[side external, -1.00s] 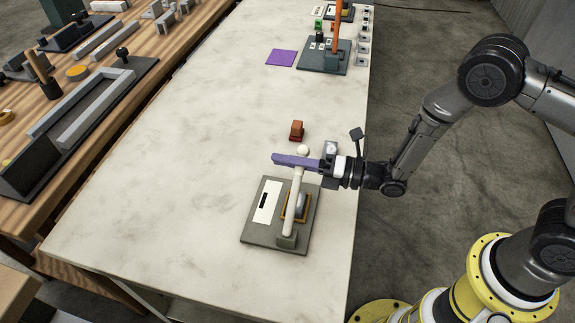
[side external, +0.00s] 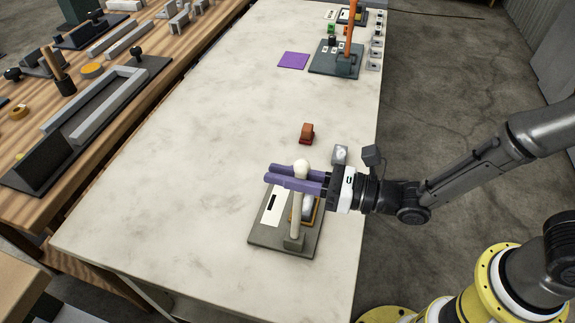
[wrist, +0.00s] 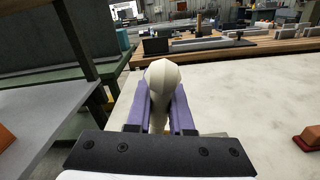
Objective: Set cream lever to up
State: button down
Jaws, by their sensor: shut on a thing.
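The cream lever (side external: 296,216) rises from a grey base plate (side external: 262,236) near the front of the pale table. In the side view it stands close to upright, with its round knob at the top. My gripper (side external: 285,175) has its two purple fingers shut around the lever just below the knob. In the wrist view the cream knob (wrist: 162,76) sits between the purple fingers, which press on both sides of it. The plate also bears a white label (side external: 272,208) with a black mark and an orange-edged part (side external: 315,212), partly hidden by the lever.
Farther back are a purple square (side external: 293,60) and another plate with an orange lever (side external: 350,45). A wooden bench (side external: 120,75) with fixtures is at left. The table's middle is clear.

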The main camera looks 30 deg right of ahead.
jog(key=shift+s+a+n, duration=0.65)
jog(key=shift+n, duration=0.05)
jog(key=shift+r, duration=0.1)
jog(key=c, duration=0.8)
grip_release()
jog(key=v, duration=1.4)
jog(key=shift+a, duration=0.1)
